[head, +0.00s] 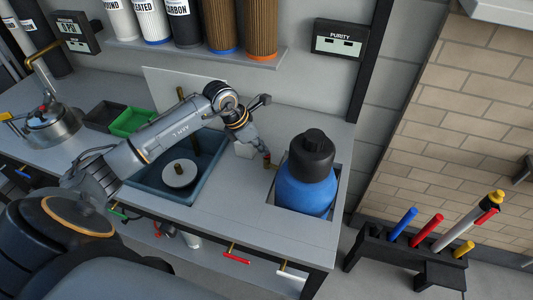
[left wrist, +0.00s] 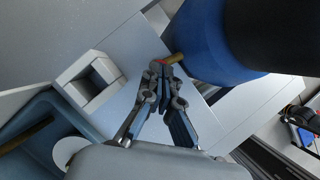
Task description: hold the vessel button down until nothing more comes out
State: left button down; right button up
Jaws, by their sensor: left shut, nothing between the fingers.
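The vessel is a blue tank with a black cap (head: 306,190), standing upright in a square recess of the counter at the right. It fills the top right of the left wrist view (left wrist: 205,45). A short brass tap (head: 270,164) sticks out of its left side and also shows in the left wrist view (left wrist: 174,58). A small red button (left wrist: 159,62) shows at its outer end. My left gripper (left wrist: 165,72) is shut and empty, its fingertips right at the red button. Whether they press it is not clear. I see no liquid coming out. My right gripper is not in view.
A white square holder (left wrist: 88,82) stands on the counter left of the tap. A blue-grey sink (head: 150,182) with a white disc (head: 180,174) lies under my left arm. The purity display (head: 340,39) hangs on the wall. A rack (head: 400,255) of coloured tubes stands at the right.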

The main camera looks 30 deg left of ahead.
pick_arm(q)
jog(key=shift+w+d+f+b, duration=0.1)
jog(key=shift+f+b, duration=0.2)
dwell(5.1)
jog(key=p+v, duration=0.3)
jog(key=v, duration=0.4)
dwell(0.7)
dwell(0.5)
